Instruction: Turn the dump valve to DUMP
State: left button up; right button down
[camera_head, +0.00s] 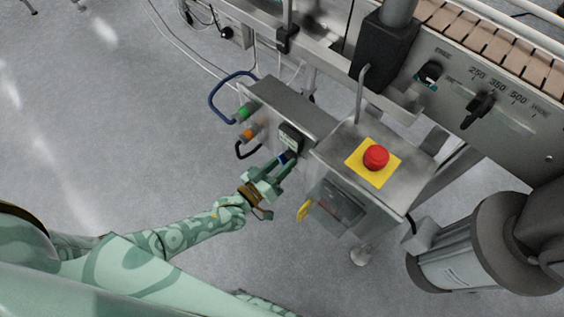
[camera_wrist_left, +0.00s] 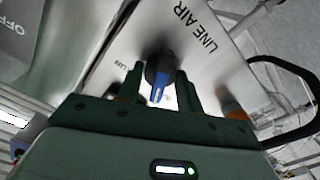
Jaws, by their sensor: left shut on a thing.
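A dark round knob with a blue pointer (camera_wrist_left: 157,93) sits on a pale panel face printed LINE AIR in the left wrist view. I take it to be the dump valve; no DUMP mark is readable. Its blue part also shows in the head view (camera_head: 283,157), on the side of the steel control box. My left gripper (camera_wrist_left: 159,84) has its two fingers on either side of the knob and is shut on it. In the head view the left gripper (camera_head: 281,166) reaches the box from the lower left. My right gripper is not in view.
A green button (camera_head: 243,113) and an orange button (camera_head: 249,132) sit left of the knob, near a blue hose loop (camera_head: 222,92). A red emergency stop (camera_head: 376,157) on a yellow plate tops the box at right. A yellow handle (camera_head: 304,210) juts out below. Left floor is open.

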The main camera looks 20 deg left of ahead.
pick_arm(q)
jog(key=shift+s+f+n, duration=0.1)
jog(key=shift+f+n, duration=0.05)
jog(key=shift+n, duration=1.35)
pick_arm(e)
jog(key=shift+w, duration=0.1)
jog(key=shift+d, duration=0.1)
pick_arm(q)
jog(key=o, duration=1)
jog(key=shift+s+a, duration=0.1)
jog(key=shift+r+p+v, duration=0.25)
jog(key=shift+p+v, duration=0.3)
jog(key=shift+v, duration=0.7)
jog(key=p+v, duration=0.2)
jog(key=v, duration=1.1)
jog(key=shift+s, duration=0.25)
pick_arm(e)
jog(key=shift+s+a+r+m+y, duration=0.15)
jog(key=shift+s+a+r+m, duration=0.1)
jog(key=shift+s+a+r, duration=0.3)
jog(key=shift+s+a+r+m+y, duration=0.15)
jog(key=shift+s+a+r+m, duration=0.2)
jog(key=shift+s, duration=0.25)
